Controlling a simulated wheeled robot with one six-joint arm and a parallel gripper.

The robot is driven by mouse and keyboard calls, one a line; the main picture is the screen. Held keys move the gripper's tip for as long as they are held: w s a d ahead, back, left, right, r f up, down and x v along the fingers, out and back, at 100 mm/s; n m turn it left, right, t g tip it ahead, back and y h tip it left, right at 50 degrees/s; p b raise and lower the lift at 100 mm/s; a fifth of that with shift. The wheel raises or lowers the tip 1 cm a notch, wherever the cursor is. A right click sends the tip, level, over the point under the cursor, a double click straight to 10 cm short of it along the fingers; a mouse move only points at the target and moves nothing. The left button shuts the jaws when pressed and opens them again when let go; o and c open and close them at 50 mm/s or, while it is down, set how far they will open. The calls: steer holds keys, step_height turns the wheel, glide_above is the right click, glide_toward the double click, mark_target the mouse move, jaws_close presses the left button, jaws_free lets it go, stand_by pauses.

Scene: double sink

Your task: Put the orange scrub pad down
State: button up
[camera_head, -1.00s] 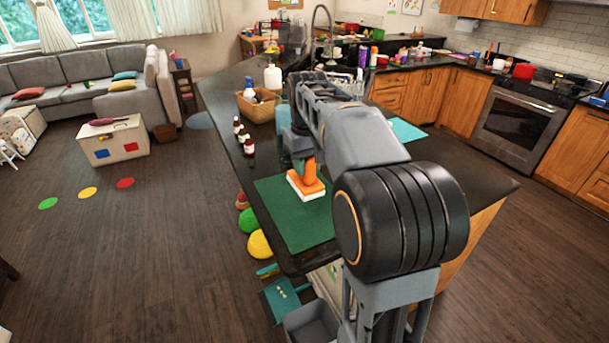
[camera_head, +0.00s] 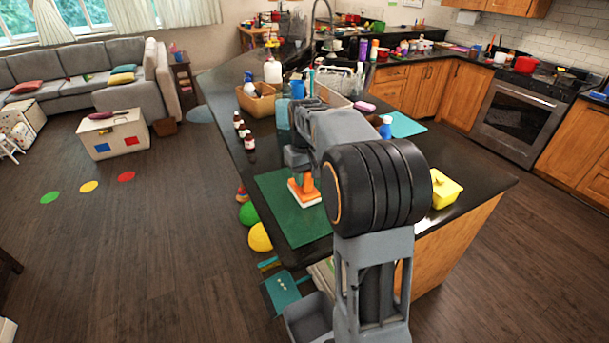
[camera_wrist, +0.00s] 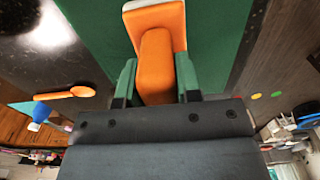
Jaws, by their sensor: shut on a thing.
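The orange scrub pad (camera_head: 306,191) has an orange handle and base with a white underside. In the head view it is at the green mat (camera_head: 287,218) on the dark counter, its white side down. I cannot tell for sure whether it touches the mat. My gripper (camera_wrist: 156,85) is shut on the pad's orange handle (camera_wrist: 157,60), a green-sided finger on each side of it. In the head view my arm hides most of the gripper (camera_head: 303,176).
Brown bottles (camera_head: 243,134) and a basket (camera_head: 258,102) stand behind the mat. A yellow tub (camera_head: 446,190) stands at the right near the counter edge. A teal mat (camera_head: 405,124) lies at the back right. The green mat's front part is clear.

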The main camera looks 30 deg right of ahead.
steer(key=o, duration=0.5)
steer(key=shift+f, duration=0.15)
steer(key=shift+c, duration=0.2)
steer(key=o, duration=0.4)
steer(key=shift+o, duration=0.2)
